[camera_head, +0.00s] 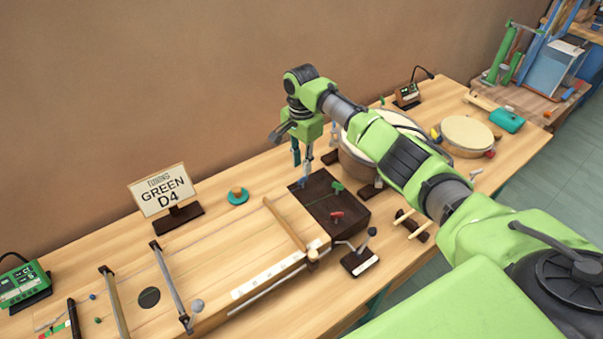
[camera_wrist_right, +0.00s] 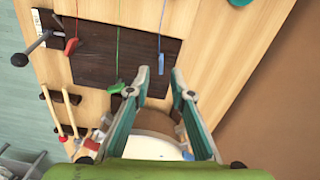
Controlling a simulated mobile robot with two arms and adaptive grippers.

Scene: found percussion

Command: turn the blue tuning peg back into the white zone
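The blue tuning peg (camera_head: 304,182) sits at the far edge of the dark peg block (camera_head: 318,203). In the right wrist view the blue peg (camera_wrist_right: 161,63) lies just ahead of the gap between my fingertips, with a thin line running from it. My right gripper (camera_head: 302,165) points down above the blue peg. In the wrist view the right gripper's fingers (camera_wrist_right: 160,84) are apart with nothing between them. A green peg (camera_head: 337,187) and a red peg (camera_head: 336,217) sit on the same block. I cannot make out a white zone around the blue peg. My left gripper is out of view.
A drum (camera_head: 357,160) stands close beyond the block. A sign reading "GREEN D4" (camera_head: 163,190) stands at the back left. A small dark stand with a lever (camera_head: 360,262) is in front of the block. A wooden bar (camera_head: 287,226) crosses the soundboard.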

